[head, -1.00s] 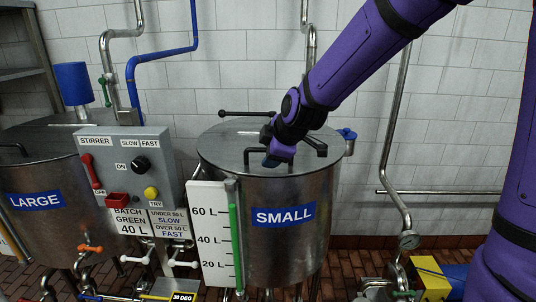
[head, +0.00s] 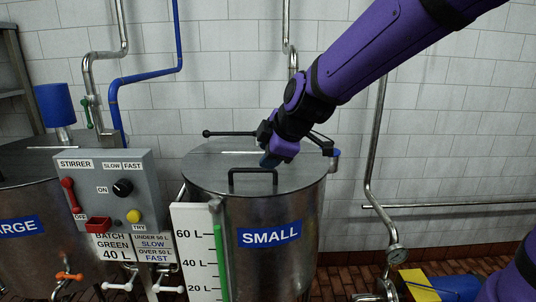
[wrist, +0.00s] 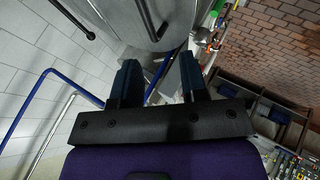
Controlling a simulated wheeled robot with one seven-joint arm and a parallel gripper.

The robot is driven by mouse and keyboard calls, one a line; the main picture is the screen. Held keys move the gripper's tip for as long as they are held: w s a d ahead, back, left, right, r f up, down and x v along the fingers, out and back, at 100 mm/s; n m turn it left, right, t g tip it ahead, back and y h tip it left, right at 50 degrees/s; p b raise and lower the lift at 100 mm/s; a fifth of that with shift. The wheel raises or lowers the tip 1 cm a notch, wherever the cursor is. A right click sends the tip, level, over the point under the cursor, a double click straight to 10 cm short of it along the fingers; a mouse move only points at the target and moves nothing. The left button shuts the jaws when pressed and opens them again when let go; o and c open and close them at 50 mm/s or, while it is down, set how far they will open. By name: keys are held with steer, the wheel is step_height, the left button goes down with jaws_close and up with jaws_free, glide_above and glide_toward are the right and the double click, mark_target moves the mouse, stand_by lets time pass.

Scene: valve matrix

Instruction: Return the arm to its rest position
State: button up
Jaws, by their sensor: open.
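My purple arm reaches in from the upper right in the head view. My gripper (head: 270,150) is above the lid of the SMALL tank (head: 262,232), behind the lid's black handle (head: 253,173). In the wrist view my gripper (wrist: 158,75) shows two dark blue fingers apart, with nothing between them. Part of the tank's steel surface (wrist: 120,20) shows beyond the fingers there. Whether the gripper touches the lid cannot be told.
A grey STIRRER box (head: 108,190) with a red lever and knobs stands at left, before the LARGE tank (head: 25,245). Blue and steel pipes run up the tiled wall.

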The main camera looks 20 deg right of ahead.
steer(key=s+d+r+m+h, duration=0.1)
steer(key=s+d+m, duration=0.2)
steer(key=s+m, duration=0.2)
steer(key=s+d+r+m+g, duration=0.1)
steer(key=s+d+m, duration=0.3)
steer(key=s, duration=0.7)
steer(key=s+d+r+m+g+h, duration=0.1)
steer(key=s+d+m, duration=0.3)
steer(key=s+m, duration=0.2)
steer(key=shift+s+r+m+h, duration=0.2)
steer(key=shift+s+m+h, duration=0.15)
steer(key=shift+s, duration=0.55)
